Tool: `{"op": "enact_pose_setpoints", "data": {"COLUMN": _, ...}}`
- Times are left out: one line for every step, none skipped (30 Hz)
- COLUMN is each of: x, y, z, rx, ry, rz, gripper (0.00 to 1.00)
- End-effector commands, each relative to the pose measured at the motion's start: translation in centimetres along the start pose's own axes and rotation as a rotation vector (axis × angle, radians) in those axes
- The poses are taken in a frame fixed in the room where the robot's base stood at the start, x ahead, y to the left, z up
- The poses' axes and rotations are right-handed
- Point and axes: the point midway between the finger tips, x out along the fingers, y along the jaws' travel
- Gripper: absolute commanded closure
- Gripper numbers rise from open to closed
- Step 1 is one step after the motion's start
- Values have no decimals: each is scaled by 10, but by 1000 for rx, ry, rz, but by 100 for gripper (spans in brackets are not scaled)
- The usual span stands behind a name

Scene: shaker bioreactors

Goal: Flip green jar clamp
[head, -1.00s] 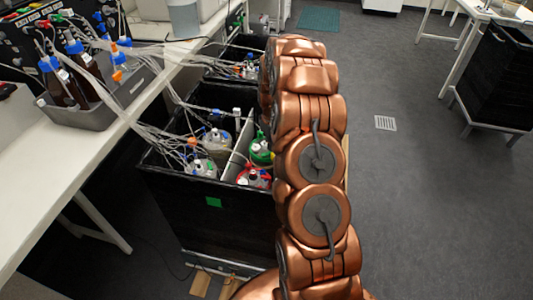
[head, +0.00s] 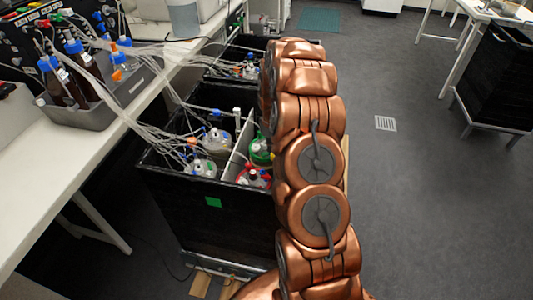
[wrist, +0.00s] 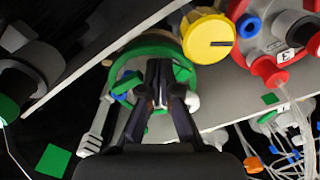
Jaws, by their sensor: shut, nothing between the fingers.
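The green jar (head: 261,150) stands in the black box, partly hidden behind my arm in the head view. In the wrist view its green ring (wrist: 186,76) lies around and behind my fingertips. My gripper (wrist: 159,66) is shut and empty, with its tips over the jar's top; I cannot tell whether they touch it. A pale grey forked piece (wrist: 92,137) sticks out at the lower left of the ring; I cannot tell whether it is the clamp. My gripper is hidden in the head view.
A yellow knob (wrist: 208,38) sits right beside the green ring. A red-ringed jar (wrist: 270,70) is farther right, and a white divider (head: 238,150) runs through the black box (head: 205,225). Clear jars (head: 201,168) and many loose tubes crowd the left side. Open floor lies right of my arm.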

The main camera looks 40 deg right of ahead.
Motion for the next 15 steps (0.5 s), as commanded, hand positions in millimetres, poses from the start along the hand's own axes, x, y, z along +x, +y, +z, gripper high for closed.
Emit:
{"op": "enact_pose_setpoints", "data": {"x": 1, "y": 0, "z": 0, "rx": 0, "ry": 0, "rz": 0, "gripper": 100}}
{"op": "enact_pose_setpoints", "data": {"x": 1, "y": 0, "z": 0, "rx": 0, "ry": 0, "rz": 0, "gripper": 100}}
{"op": "enact_pose_setpoints", "data": {"x": 2, "y": 0, "z": 0, "rx": 0, "ry": 0, "rz": 0, "gripper": 100}}
{"op": "enact_pose_setpoints", "data": {"x": 2, "y": 0, "z": 0, "rx": 0, "ry": 0, "rz": 0, "gripper": 100}}
{"op": "enact_pose_setpoints", "data": {"x": 2, "y": 0, "z": 0, "rx": 0, "ry": 0, "rz": 0, "gripper": 100}}
{"op": "enact_pose_setpoints", "data": {"x": 3, "y": 0, "z": 0, "rx": 0, "ry": 0, "rz": 0, "gripper": 100}}
{"op": "enact_pose_setpoints", "data": {"x": 3, "y": 0, "z": 0, "rx": 0, "ry": 0, "rz": 0, "gripper": 100}}
{"op": "enact_pose_setpoints", "data": {"x": 4, "y": 0, "z": 0, "rx": 0, "ry": 0, "rz": 0, "gripper": 100}}
{"op": "enact_pose_setpoints", "data": {"x": 4, "y": 0, "z": 0, "rx": 0, "ry": 0, "rz": 0, "gripper": 100}}
{"op": "enact_pose_setpoints", "data": {"x": 5, "y": 0, "z": 0, "rx": 0, "ry": 0, "rz": 0, "gripper": 100}}
{"op": "enact_pose_setpoints", "data": {"x": 5, "y": 0, "z": 0, "rx": 0, "ry": 0, "rz": 0, "gripper": 100}}
{"op": "enact_pose_setpoints", "data": {"x": 6, "y": 0, "z": 0, "rx": 0, "ry": 0, "rz": 0, "gripper": 100}}
{"op": "enact_pose_setpoints", "data": {"x": 6, "y": 0, "z": 0, "rx": 0, "ry": 0, "rz": 0, "gripper": 100}}
{"op": "enact_pose_setpoints", "data": {"x": 6, "y": 0, "z": 0, "rx": 0, "ry": 0, "rz": 0, "gripper": 100}}
{"op": "enact_pose_setpoints", "data": {"x": 6, "y": 0, "z": 0, "rx": 0, "ry": 0, "rz": 0, "gripper": 100}}
